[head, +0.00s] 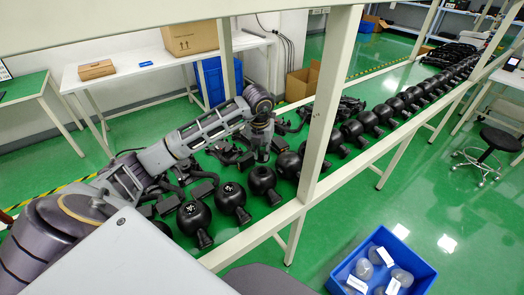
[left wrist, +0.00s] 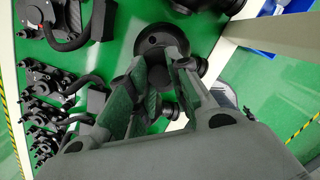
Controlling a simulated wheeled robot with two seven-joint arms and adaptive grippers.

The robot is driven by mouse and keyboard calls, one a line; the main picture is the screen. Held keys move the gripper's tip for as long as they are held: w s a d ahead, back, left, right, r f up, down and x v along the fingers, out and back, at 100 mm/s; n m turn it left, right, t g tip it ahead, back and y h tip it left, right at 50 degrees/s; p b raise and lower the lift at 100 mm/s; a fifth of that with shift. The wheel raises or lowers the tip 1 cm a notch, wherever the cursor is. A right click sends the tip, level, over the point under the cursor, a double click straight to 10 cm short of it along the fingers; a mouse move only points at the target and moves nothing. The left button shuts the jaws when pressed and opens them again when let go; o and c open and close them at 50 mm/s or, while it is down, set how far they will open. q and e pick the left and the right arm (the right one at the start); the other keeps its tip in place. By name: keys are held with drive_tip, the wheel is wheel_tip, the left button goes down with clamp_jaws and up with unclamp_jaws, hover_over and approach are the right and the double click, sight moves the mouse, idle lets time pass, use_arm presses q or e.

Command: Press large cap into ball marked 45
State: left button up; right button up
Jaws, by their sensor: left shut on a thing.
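My left gripper (head: 262,155) reaches in from the left and points down, just above a black ball (head: 262,182) on the green bench. In the left wrist view the gripper (left wrist: 160,90) has its fingers close together over the ball (left wrist: 162,45), which shows a round dark recess on top. The fingers are shut on a small dark thing, taken to be the large cap, mostly hidden between them. I cannot tell whether it touches the ball. Two balls to the left (head: 231,196) (head: 193,217) carry white marks too small to read. My right gripper is not in view.
A long row of black balls (head: 370,120) runs to the back right. Dark gimbal parts (head: 230,152) crowd the bench behind the gripper. A pale upright post (head: 328,100) stands right of it. A blue bin (head: 345,268) with clear domes stands at the front right.

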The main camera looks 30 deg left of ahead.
sight(262, 157)
use_arm(q)
drive_tip(key=shift+f+b, duration=0.85)
drive_tip(key=shift+f, duration=0.35)
drive_tip(key=shift+f+b, duration=0.85)
drive_tip(key=shift+f, duration=0.7)
drive_tip(key=shift+f+b, duration=0.2)
drive_tip(key=shift+b, duration=0.15)
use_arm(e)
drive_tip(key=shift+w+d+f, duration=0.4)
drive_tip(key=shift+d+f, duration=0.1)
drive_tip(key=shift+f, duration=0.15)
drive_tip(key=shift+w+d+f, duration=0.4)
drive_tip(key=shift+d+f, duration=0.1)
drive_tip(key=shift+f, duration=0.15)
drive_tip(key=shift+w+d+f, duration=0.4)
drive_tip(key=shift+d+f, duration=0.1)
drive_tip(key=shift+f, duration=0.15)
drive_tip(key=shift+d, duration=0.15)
